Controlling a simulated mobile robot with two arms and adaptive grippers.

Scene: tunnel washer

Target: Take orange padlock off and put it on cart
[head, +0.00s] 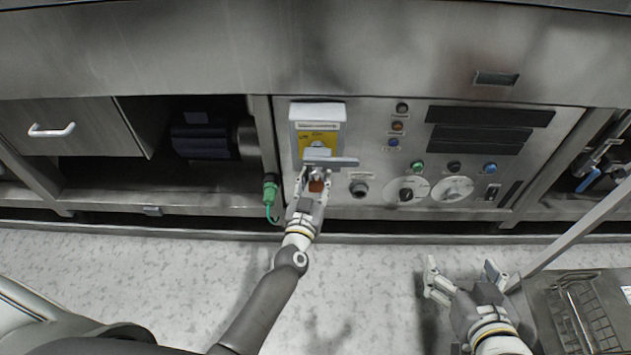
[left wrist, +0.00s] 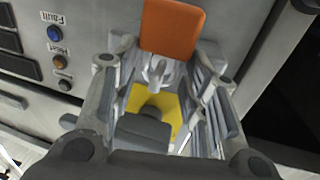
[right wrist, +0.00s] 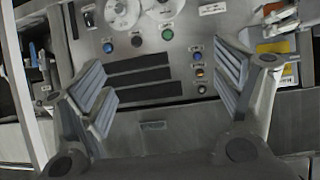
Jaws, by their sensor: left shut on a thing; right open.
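The orange padlock (head: 316,186) is at the grey switch handle (head: 332,162) on the yellow plate (head: 307,143) of the washer's panel. My left gripper (head: 312,179) is shut on it. In the left wrist view the padlock (left wrist: 172,27) sits at the fingertips, with a grey shackle-like part below it and the yellow plate (left wrist: 155,105) behind. Whether the shackle still passes through the handle is unclear. My right gripper (head: 461,267) is open and empty above the floor. The dark cart (head: 560,285) stands at the lower right, partly hidden by my right arm.
The panel holds several buttons and round dials (head: 408,190). A green connector (head: 270,190) with a cable hangs just left of my left gripper. A slanted pale pole (head: 575,232) rises beside the cart. The floor (head: 370,260) between my arms is clear.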

